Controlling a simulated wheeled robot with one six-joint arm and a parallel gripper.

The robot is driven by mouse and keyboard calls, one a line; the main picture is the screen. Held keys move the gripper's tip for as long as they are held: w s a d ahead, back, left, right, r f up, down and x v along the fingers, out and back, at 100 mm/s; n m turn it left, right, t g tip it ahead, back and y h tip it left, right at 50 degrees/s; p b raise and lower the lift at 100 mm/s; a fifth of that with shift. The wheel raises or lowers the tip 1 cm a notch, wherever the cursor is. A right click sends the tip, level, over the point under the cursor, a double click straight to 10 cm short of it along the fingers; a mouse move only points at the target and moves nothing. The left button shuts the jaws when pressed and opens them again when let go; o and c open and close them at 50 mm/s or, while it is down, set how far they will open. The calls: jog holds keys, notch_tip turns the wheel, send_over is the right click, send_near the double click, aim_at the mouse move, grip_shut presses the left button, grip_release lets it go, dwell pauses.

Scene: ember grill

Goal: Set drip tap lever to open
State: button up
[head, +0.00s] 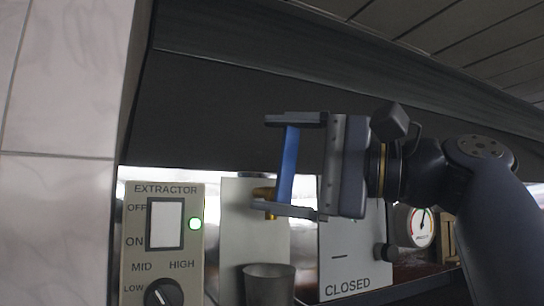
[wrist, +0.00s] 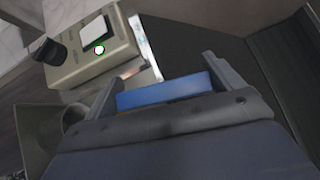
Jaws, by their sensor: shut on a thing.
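The blue drip tap lever (head: 288,165) stands nearly upright, its top leaning slightly right, above the brass tap (head: 264,193) on a pale plate. My gripper (head: 268,164) comes in from the right with one finger above the other, shut on the blue lever lengthwise. In the wrist view the lever (wrist: 165,93) lies across the gap between both fingers of my gripper (wrist: 157,80). The lower finger hides part of the tap. A grey metal cup (head: 269,285) stands below the tap.
The extractor panel (head: 165,270) with its white rocker switch (head: 166,223), lit green lamp (head: 195,224) and black knob (head: 161,294) is close on the left. A panel marked CLOSED (head: 347,265) and a gauge (head: 421,227) are right. A dark hood (head: 220,110) hangs behind.

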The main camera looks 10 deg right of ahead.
jog(key=o, duration=1.2)
jog(key=shift+c, duration=0.2)
jog(key=b+v, duration=0.2)
jog(key=v, duration=0.8)
jog(key=shift+s+d, duration=0.25)
jog(key=shift+d, duration=0.1)
jog(key=shift+a, duration=0.1)
jog(key=shift+p+x, duration=1)
jog(key=shift+x, duration=4.4)
